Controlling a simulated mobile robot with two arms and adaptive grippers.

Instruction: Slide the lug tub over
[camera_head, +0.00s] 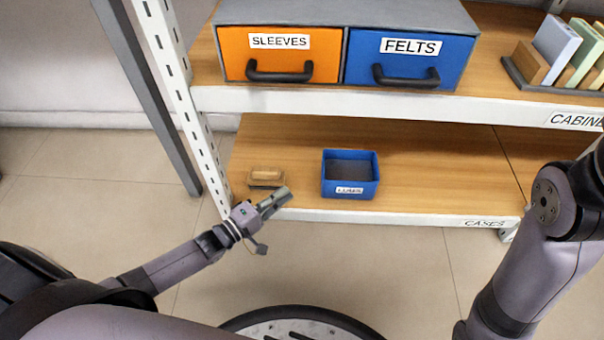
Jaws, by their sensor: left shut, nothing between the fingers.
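The lug tub (350,190) is a small open blue box with a white label, standing upright on the lower wooden shelf (440,180). Its inside looks dark. My left gripper (283,194) is shut and empty, at the front edge of the lower shelf, to the left of the tub and apart from it. My right arm comes in at the right, but its gripper is out of view.
A small wooden brush-like block (266,177) lies left of the tub, just behind my left gripper. A white perforated post (196,130) bounds the shelf at the left. The upper shelf (500,102) overhangs, with orange SLEEVES (270,73) and blue FELTS drawers (440,73). Shelf space right of the tub is clear.

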